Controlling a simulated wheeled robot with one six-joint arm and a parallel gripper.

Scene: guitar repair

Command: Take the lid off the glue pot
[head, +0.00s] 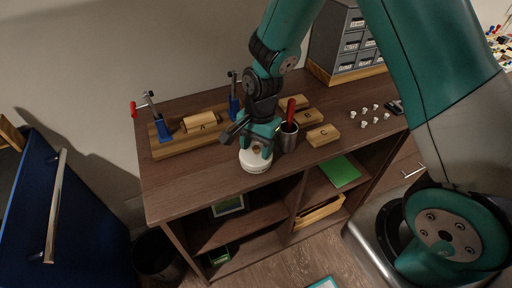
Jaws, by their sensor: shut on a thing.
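The glue pot (254,166) is a small round white pot near the front edge of the wooden cabinet top. Its lid (256,150), with a small tan knob, shows between my gripper's fingers at the top of the pot. My gripper (257,151) points down from above and is shut on the lid. The fingers partly cover the lid, and I cannot tell whether there is a gap between lid and pot.
A metal cup (288,138) with a red-handled tool stands close right of my gripper. Wooden blocks, including block C (323,135), lie beyond it. A clamping jig (165,142) with block A stands left. Small white pieces (364,117) lie right. The front-left cabinet top is clear.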

